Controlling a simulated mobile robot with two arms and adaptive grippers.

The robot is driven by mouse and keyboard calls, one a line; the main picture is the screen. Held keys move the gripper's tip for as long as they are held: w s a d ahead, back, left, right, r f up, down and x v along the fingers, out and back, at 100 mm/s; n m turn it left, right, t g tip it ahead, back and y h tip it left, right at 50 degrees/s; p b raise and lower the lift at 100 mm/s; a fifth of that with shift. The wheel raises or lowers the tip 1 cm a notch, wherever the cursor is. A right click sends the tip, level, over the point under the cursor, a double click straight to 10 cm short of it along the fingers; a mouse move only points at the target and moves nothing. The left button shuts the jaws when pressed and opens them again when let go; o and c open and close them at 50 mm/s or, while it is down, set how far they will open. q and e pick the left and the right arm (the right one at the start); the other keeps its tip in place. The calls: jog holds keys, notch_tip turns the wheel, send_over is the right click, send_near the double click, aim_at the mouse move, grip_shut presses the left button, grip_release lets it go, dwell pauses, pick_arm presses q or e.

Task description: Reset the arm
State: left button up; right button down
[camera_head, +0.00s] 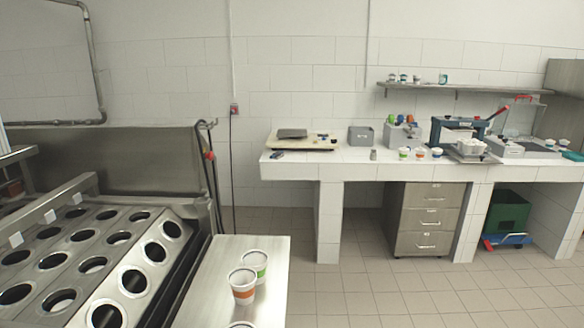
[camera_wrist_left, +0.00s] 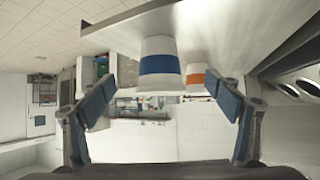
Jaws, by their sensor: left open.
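My left gripper (camera_wrist_left: 166,90) shows in the left wrist view with its two fingers wide apart, open and empty. That view is upside down. A white cup with a blue band (camera_wrist_left: 158,64) stands on the steel table beyond the fingertips, seen in the gap between them, apart from both. A cup with an orange band (camera_wrist_left: 196,76) stands behind it, and it also shows in the head view (camera_head: 242,285). A cup with a green band (camera_head: 255,263) stands beside it. Only the rim of another cup (camera_head: 241,325) shows at the bottom edge. My right gripper is in neither view.
The steel side table (camera_head: 215,262) stands next to a filler rack (camera_head: 70,262) with several round holes. A white tiled counter (camera_head: 345,155) with equipment and small cups runs along the back wall, above a drawer unit (camera_head: 425,220). The tiled floor (camera_head: 400,295) on the right is clear.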

pick_arm(q)
jog(key=s+a+f+n+g+y, duration=0.2)
jog(key=s+f+g+y, duration=0.15)
jog(key=s, duration=1.05)
jog(key=s+a+f+n+g+y, duration=0.15)
jog(key=s+g, duration=0.25)
jog(key=s, duration=1.1)
notch_tip(320, 180, down, 27)
jog(key=s, duration=0.1)
jog(key=s+a+f+g, duration=0.2)
jog(key=s+f, duration=1.3)
jog(key=s, duration=0.1)
jog(key=shift+s+a+f+m, duration=0.25)
jog(key=shift+f+m, duration=0.15)
jog(key=shift+m, duration=0.05)
